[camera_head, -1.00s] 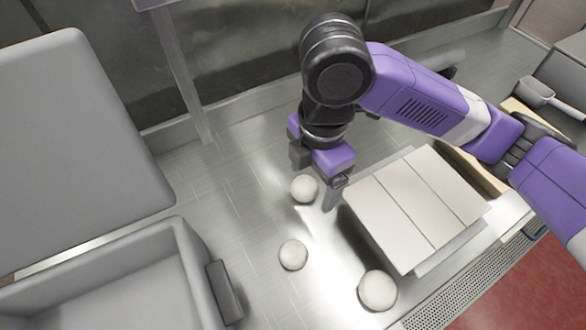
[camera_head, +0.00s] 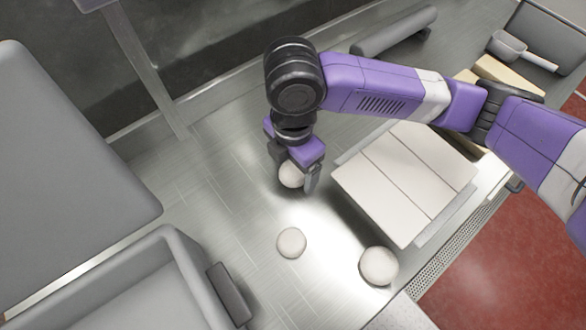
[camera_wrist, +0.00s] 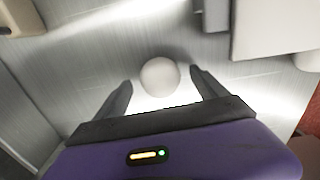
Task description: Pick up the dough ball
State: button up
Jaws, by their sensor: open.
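Several white dough balls show on the metal table in the head view. The farthest dough ball (camera_head: 291,175) is at my gripper (camera_head: 295,178) and partly hidden by it. In the wrist view, one dough ball (camera_wrist: 160,74) lies between and just beyond the tips of my open fingers (camera_wrist: 160,84), with a gap on both sides. A second dough ball (camera_head: 291,242) lies nearer the front, and a third dough ball (camera_head: 378,266) lies to its right. My gripper is open and empty, pointing down.
A white slatted board or box (camera_head: 405,185) stands close to the right of my gripper. A grey bin (camera_head: 150,275) is at front left, with a grey lid-like panel (camera_head: 65,175) behind it. A scoop (camera_head: 520,52) lies at back right. Bare table (camera_head: 215,180) lies left of my gripper.

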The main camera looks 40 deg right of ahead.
aim_at(290, 163)
jog(key=shift+f, duration=0.2)
jog(key=c, duration=1.5)
jog(key=shift+r, duration=0.1)
jog(key=shift+w+r+b, duration=0.2)
jog(key=shift+r+b, duration=0.05)
jog(key=shift+b, duration=0.05)
jog(key=r, duration=0.6)
jog(key=shift+w+r, duration=0.15)
jog(key=shift+w, duration=0.25)
jog(key=w+b, duration=0.1)
jog(key=w, duration=0.5)
jog(key=w+d+b, duration=0.1)
jog(key=w, duration=0.5)
jog(key=w+d+b, duration=0.1)
jog(key=w+b, duration=0.1)
jog(key=w, duration=0.4)
jog(key=shift+w, duration=0.35)
